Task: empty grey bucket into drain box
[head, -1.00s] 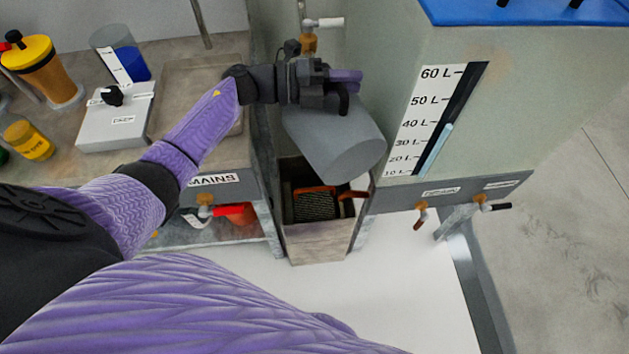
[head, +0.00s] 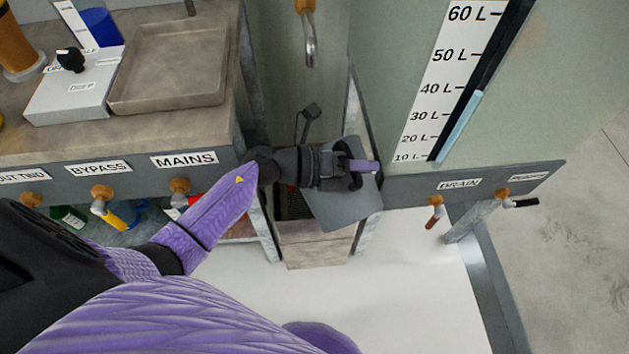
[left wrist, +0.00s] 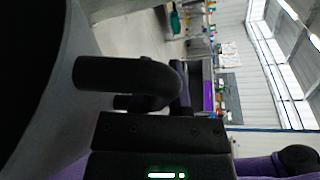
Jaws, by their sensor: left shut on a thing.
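My left gripper (head: 350,170) is shut on the grey bucket (head: 347,207) and holds it tilted over the drain box (head: 318,250). The bucket's grey outside covers the right part of the box opening. Its mouth and inside are hidden in the head view, so I cannot tell whether anything is in it. The box stands on the floor between the bench and the tank, with a dark grate inside. In the left wrist view the bucket's wall (left wrist: 50,110) fills the left side, with its dark curved handle (left wrist: 130,75) by the gripper. My right gripper is not in view.
The pale green tank (head: 390,60) with its litre scale (head: 440,80) stands on the right, with a drain valve (head: 434,212) below. The bench (head: 190,135) with a shallow sink (head: 175,65) and labelled valves is on the left. A tap (head: 308,40) hangs behind the box.

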